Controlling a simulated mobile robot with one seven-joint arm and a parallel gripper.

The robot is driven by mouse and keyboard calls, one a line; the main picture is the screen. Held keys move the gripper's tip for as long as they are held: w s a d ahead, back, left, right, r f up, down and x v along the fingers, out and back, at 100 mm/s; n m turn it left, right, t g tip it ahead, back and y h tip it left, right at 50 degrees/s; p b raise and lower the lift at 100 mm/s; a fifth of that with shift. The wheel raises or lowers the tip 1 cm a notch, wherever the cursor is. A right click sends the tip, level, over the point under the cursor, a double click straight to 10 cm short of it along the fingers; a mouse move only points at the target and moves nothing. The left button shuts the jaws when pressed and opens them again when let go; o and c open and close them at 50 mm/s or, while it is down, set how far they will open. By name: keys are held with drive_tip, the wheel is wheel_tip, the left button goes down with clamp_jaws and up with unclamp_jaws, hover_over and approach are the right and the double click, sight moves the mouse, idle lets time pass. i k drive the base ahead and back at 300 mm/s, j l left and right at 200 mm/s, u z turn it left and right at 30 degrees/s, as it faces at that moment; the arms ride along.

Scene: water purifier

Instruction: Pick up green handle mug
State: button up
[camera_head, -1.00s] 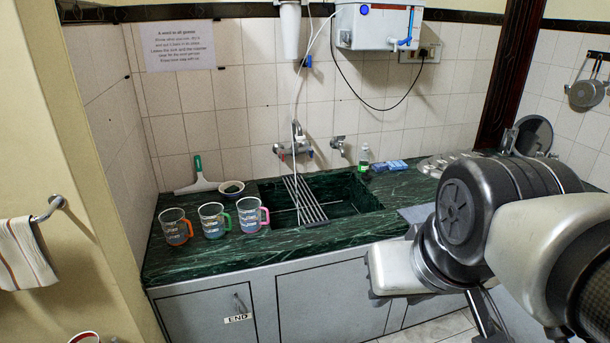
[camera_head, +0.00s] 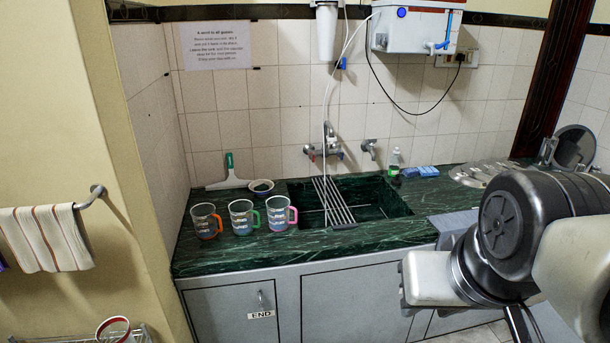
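Three clear mugs stand upright in a row on the left part of the green marble counter (camera_head: 235,257). The mug with the green handle (camera_head: 242,218) is the middle one, its handle on its right side. The mug with the orange handle (camera_head: 205,222) stands to its left and the mug with the pink handle (camera_head: 279,214) to its right, close beside it. Part of my arm shows at the right, well away from the mugs. I cannot make out my gripper's fingers.
Right of the mugs is a sink (camera_head: 365,200) with a metal rack (camera_head: 332,200) across it. A small bowl (camera_head: 261,187) and a squeegee (camera_head: 229,175) lie behind the mugs. A striped towel (camera_head: 45,238) hangs on the left wall.

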sight(246, 219)
drive_tip(key=i+j+u, duration=0.5)
drive_tip(key=i+u, duration=0.2)
drive_tip(key=i, duration=0.2)
drive_tip(key=i+j+u, duration=0.1)
drive_tip(key=i+u, duration=0.25)
drive_tip(key=i, duration=0.15)
